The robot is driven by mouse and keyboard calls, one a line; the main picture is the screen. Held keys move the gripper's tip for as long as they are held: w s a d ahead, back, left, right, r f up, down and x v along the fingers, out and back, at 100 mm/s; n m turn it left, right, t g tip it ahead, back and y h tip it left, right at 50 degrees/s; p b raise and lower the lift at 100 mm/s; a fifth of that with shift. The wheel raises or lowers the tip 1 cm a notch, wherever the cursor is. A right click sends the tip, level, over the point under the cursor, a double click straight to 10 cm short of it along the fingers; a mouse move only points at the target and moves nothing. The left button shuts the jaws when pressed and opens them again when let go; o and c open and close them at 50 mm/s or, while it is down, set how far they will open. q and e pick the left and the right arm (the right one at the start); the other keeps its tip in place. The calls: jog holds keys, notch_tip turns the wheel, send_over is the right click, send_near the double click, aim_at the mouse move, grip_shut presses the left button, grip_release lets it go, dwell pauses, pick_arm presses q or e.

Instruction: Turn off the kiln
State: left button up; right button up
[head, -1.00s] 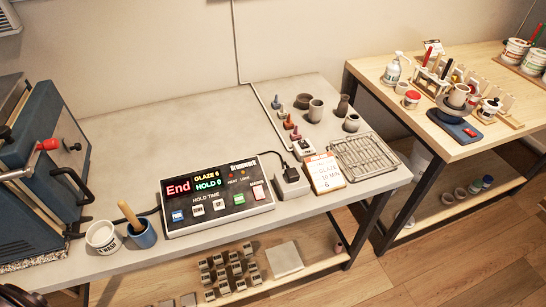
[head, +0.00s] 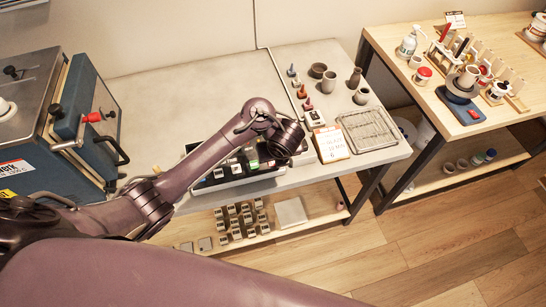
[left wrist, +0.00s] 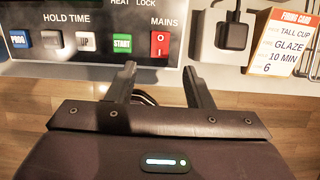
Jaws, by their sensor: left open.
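The blue kiln (head: 45,155) stands at the far left, with a red-tipped handle (head: 92,117) on its side. The kiln controller (head: 222,181) lies on the grey table, and my left arm hides its display and most of its face. In the left wrist view the controller's lower edge (left wrist: 30,61) shows blue PROG, grey, UP and green START buttons and a red MAINS switch (left wrist: 159,43). My left gripper (left wrist: 161,72) is open and empty. Its fingertips point at the controller's front edge, one below START and one right of the MAINS switch. My right gripper is out of view.
A black plug (left wrist: 233,37) sits in a socket right of the controller, beside the firing card (head: 331,144). A wire rack (head: 370,131) and small pots are at the table's right. A shelf below holds small blocks. The wooden table (head: 475,120) is further right.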

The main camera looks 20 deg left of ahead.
aim_at(273, 165)
pick_arm(q)
jog(key=b+x, duration=0.2)
jog(key=x, duration=0.3)
jog(key=shift+a+f, duration=0.15)
jog(key=shift+f, duration=0.25)
jog(key=shift+w+a+f, duration=0.1)
jog(key=shift+w+f, duration=0.15)
jog(key=shift+f, duration=0.3)
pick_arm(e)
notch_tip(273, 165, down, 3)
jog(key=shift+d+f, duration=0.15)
